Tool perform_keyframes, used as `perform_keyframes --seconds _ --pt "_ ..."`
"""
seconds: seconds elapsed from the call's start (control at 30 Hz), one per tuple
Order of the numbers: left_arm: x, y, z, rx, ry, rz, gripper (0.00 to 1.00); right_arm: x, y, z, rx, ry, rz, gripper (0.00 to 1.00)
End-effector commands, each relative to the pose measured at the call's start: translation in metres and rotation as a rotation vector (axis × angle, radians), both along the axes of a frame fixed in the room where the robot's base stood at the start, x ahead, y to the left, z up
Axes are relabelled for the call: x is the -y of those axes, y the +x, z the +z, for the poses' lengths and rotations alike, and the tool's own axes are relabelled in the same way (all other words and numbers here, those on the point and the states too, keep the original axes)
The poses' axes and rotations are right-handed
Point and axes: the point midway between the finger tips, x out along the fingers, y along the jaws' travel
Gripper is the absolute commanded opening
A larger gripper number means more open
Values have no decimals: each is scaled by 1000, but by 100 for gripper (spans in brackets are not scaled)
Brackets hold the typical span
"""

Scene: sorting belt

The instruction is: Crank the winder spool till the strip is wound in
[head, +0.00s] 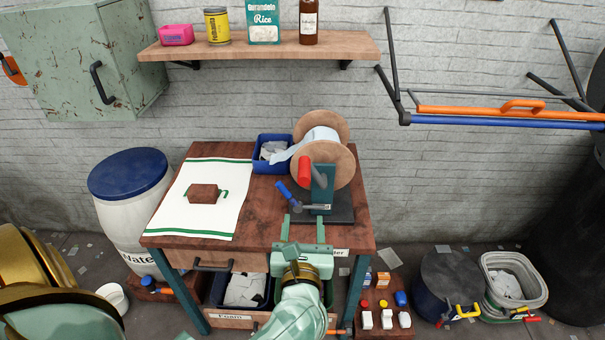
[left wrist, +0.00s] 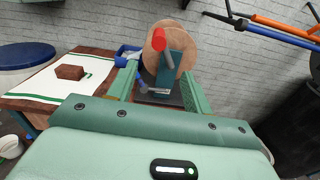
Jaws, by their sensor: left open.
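The winder spool (head: 340,166) has wooden discs and stands on a dark base at the right of the brown table. A red crank knob (head: 304,170) sticks out from its near side. A pale strip (head: 307,142) runs from the spool to a blue bin (head: 265,167) at its left. A blue-handled lever (head: 285,191) shows at the base. My left gripper (head: 303,225) is open and empty, in front of the base and below the knob. In the left wrist view the spool (left wrist: 183,50) and red knob (left wrist: 158,40) show beyond the spread fingers. My right gripper is not in view.
A white cloth with green stripes (head: 180,218) lies on the table's left, with a brown block (head: 203,194) on it. A shelf (head: 260,49) with packages hangs above. Orange and blue bars (head: 500,122) jut out at the upper right. The table's front edge has a drawer.

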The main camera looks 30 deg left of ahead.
Motion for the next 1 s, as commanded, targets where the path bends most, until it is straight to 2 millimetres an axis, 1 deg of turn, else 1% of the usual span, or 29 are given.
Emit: perform_keyframes --seconds 0.1,0.17,0.2,0.4,0.5,0.6,0.7,0.8,1.0 --pt "-8 13 2 6 0 1 50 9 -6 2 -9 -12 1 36" --pt "-14 22 2 6 2 2 50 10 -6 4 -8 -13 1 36" --pt "-19 30 3 7 3 2 50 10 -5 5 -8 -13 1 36" --pt "-47 75 3 6 5 2 50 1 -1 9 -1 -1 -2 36" --pt "-59 96 2 4 5 3 50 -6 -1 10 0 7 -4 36" --pt "-70 113 2 4 6 2 50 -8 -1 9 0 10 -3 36" --pt "-77 125 1 3 5 2 50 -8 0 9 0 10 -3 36" --pt "-82 133 1 3 5 1 50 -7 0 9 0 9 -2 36" --pt "-85 137 0 2 3 2 50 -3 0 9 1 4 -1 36"
